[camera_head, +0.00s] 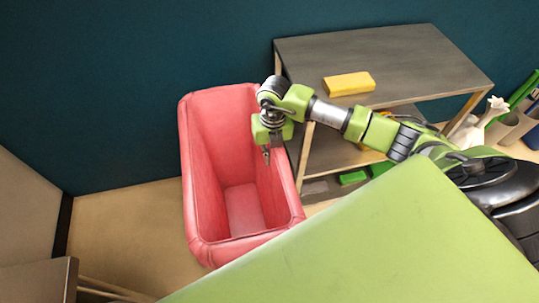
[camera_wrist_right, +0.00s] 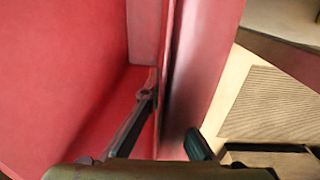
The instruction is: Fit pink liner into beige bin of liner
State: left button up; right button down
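The pink liner (camera_head: 195,170) stands upright as a deep open box on the floor, left of the shelf. Its pink walls and rolled rim cover the beige bin, of which I can make out no bare part. My right gripper (camera_head: 266,152) is at the liner's right-hand wall. In the right wrist view, the fingers of the right gripper (camera_wrist_right: 172,112) straddle the liner's wall (camera_wrist_right: 195,70), one inside and one outside. The outer fingertip is partly hard to see. My left gripper is out of view.
A grey shelf unit (camera_head: 420,65) stands close to the right, with a yellow block (camera_head: 348,84) on top and green items (camera_head: 353,177) below. A teal wall (camera_head: 110,100) is behind. A grey cabinet (camera_head: 40,283) is at lower left. Floor (camera_head: 120,230) is clear left of the liner.

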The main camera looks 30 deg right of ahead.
jog(key=c, duration=2.2)
grip_release()
jog(key=r, duration=1.2)
jog(key=shift+s+d, duration=0.1)
jog(key=shift+d, duration=0.15)
jog(key=shift+f, duration=0.1)
